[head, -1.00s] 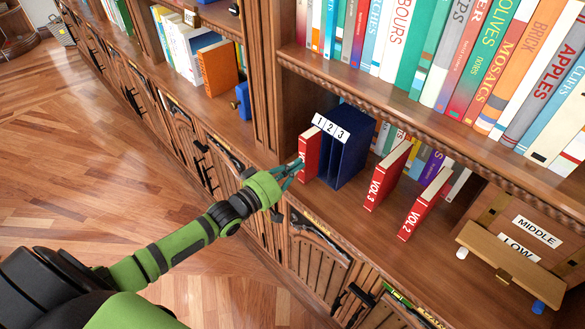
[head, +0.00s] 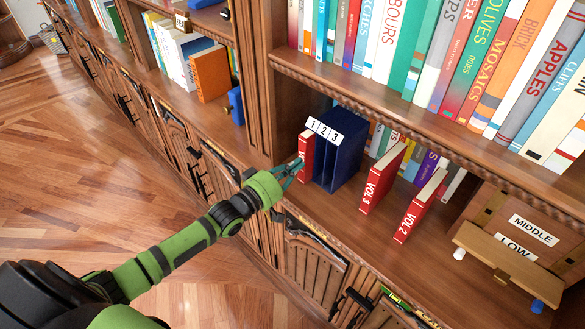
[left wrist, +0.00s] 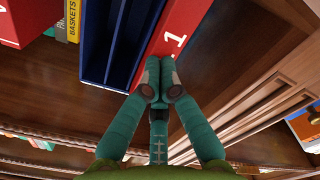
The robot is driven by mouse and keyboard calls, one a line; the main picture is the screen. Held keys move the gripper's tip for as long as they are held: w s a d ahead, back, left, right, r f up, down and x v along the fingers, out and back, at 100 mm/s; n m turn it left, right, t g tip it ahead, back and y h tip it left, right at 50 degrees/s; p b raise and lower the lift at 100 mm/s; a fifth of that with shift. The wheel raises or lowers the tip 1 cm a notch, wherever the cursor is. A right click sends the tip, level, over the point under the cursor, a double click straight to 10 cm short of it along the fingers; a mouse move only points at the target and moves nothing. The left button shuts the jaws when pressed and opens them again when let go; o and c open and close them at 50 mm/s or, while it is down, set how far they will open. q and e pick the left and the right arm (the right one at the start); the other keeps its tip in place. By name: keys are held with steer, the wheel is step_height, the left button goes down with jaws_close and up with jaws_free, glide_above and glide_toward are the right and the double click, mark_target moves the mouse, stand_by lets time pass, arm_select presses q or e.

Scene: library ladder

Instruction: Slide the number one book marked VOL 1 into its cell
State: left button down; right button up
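The red VOL 1 book (head: 305,155) stands upright in the cell under label 1, at the left of the blue holder (head: 348,148), with its spine end towards me. The left wrist view shows its red face with a white 1 (left wrist: 184,30) beside the blue holder (left wrist: 108,45). My left gripper (head: 294,168) is at the book's spine. In the left wrist view its fingertips (left wrist: 161,80) are together against the near end of the book, not around it. They hide part of the spine. My right gripper is not in view.
Red books VOL 3 (head: 382,180) and VOL 2 (head: 420,207) stand on the shelf to the right of the holder. A wooden block with MIDDLE and LOW labels (head: 530,230) is farther right. The shelf board above (head: 400,105) limits headroom.

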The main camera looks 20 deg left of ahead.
mark_target(302, 182)
arm_select(q)
steer(key=shift+b+x, duration=0.7)
steer(key=shift+x, duration=0.8)
steer(key=shift+s, duration=0.1)
steer(key=shift+s+a+p, duration=0.2)
steer(key=shift+s+p, duration=0.3)
steer(key=shift+p, duration=0.1)
steer(key=shift+p+v, duration=0.4)
steer(key=shift+v, duration=0.4)
steer(key=shift+s+a+f, duration=0.1)
steer(key=shift+s+a, duration=0.15)
steer(key=shift+s, duration=0.35)
steer(key=v, duration=1)
steer(key=shift+s, duration=0.35)
